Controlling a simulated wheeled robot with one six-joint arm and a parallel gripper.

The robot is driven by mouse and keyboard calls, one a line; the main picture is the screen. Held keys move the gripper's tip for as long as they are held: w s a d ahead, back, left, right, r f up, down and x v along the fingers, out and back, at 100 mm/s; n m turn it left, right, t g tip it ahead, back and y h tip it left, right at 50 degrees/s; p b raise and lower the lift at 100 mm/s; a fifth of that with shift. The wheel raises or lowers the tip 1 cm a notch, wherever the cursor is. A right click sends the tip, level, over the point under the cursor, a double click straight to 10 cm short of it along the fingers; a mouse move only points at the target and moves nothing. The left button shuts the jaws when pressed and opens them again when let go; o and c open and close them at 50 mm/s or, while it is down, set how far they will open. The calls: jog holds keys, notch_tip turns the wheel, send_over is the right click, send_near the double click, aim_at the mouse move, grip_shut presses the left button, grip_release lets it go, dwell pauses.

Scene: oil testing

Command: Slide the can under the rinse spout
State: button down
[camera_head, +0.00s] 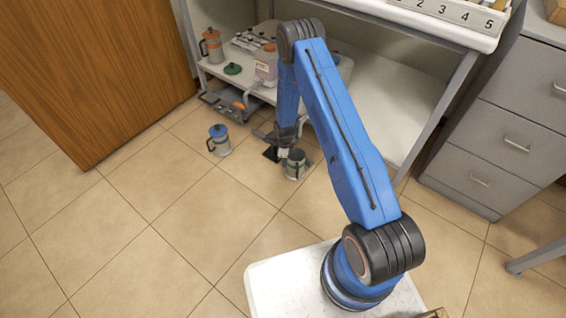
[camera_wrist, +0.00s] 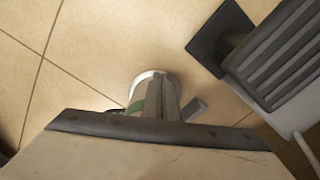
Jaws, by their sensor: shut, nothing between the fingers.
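A metal can (camera_head: 297,166) with a green patch stands upright on the tiled floor, just in front of the low shelf. My gripper (camera_head: 284,154) points down right at its left side, shut with nothing held. In the wrist view the can's pale rim and green side (camera_wrist: 138,104) show partly behind my grey fingers (camera_wrist: 163,98). I cannot tell whether the fingers touch it. A black square pad (camera_head: 270,154) lies just left of the can; it also shows in the wrist view (camera_wrist: 206,52), beside a grey ribbed unit (camera_wrist: 283,55). I cannot make out the spout.
A blue-lidded can (camera_head: 220,143) with a handle stands on the floor to the left. An orange-lidded can (camera_head: 212,48) and a green lid (camera_head: 233,69) are on the shelf. A wooden panel (camera_head: 95,70) stands left, grey drawers (camera_head: 510,120) right. Front-left floor is clear.

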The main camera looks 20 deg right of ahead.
jog(key=shift+r, duration=0.1)
jog(key=s+r+n+t, duration=0.1)
jog(key=s+r+n, duration=0.15)
jog(key=r, duration=1.65)
jog(key=s+r+n, duration=0.1)
jog(key=r+n, duration=0.2)
jog(key=r, duration=1.5)
jog(key=s+d+r+n+t, duration=0.1)
jog(key=s+r+n, duration=0.3)
jog(key=r, duration=0.5)
jog(key=s+d+r+n, duration=0.1)
jog(key=s+r, duration=0.6)
jog(key=r, duration=0.2)
jog(key=s+r+n+t, duration=0.1)
jog(key=s+r+n, duration=0.3)
jog(key=s, duration=0.6)
jog(key=s+r+n+t, duration=0.1)
jog(key=s+r+n, duration=0.3)
jog(key=s, duration=0.6)
jog(key=s+r+n, duration=0.4)
jog(key=s, duration=0.6)
jog(key=shift+d+r+t, duration=0.3)
jog(key=shift+r+t, duration=0.1)
jog(key=shift+w, duration=0.1)
